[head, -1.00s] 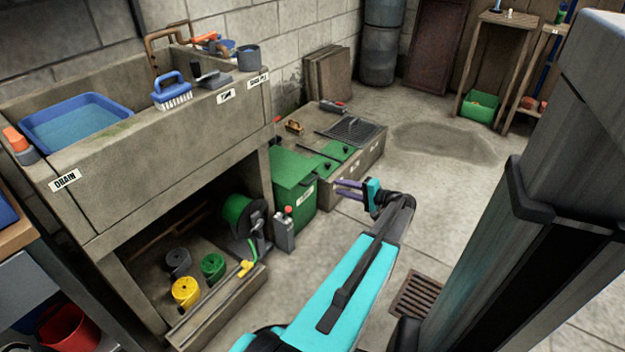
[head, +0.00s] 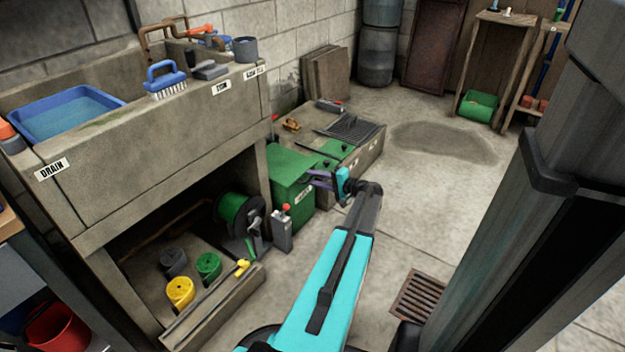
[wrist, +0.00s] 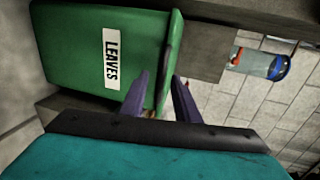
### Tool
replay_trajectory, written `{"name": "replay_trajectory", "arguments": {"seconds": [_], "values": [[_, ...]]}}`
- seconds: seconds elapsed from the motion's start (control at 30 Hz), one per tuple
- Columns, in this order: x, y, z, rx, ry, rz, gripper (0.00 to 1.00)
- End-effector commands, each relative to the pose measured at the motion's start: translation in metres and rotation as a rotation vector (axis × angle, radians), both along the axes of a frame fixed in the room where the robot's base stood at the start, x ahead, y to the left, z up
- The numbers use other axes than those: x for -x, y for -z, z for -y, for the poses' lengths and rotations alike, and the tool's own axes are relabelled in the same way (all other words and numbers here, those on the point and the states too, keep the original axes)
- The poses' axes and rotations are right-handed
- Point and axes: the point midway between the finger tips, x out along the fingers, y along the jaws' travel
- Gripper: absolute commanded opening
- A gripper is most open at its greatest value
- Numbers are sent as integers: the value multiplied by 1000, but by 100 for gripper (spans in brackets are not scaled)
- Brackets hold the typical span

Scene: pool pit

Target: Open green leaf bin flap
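The green leaf bin (head: 290,192) stands beside the right end of the stone sink unit, with its green lid flap (head: 291,160) lying closed on top. In the wrist view the bin (wrist: 75,50) appears turned sideways, with its white "LEAVES" label (wrist: 111,58) showing. My gripper (head: 318,179) is at the bin's right side, near the lid's edge. In the wrist view the two purple fingers (wrist: 163,95) are apart, one on each side of the lid's edge (wrist: 168,65). I cannot tell whether they touch it. Nothing is visibly held.
A low stone block (head: 362,150) with a dark grate (head: 352,128) stands just behind and right of the bin. A grey box with a red knob (head: 282,232) and a green hose reel (head: 238,212) sit in front. Open floor (head: 440,200) lies to the right.

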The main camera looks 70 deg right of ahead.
Motion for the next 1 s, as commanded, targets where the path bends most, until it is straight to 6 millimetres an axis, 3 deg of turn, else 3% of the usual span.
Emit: {"name": "replay_trajectory", "arguments": {"seconds": [0.2,0.53,0.7,0.9,0.93,1.0], "values": [[-15,4,4,0,-1,1,29],[-17,3,4,0,-1,0,29],[-17,3,4,0,-1,0,2],[-17,4,4,0,-2,0,0],[-18,5,21,1,-1,-1,0],[-19,3,10,1,1,-1,0]]}}
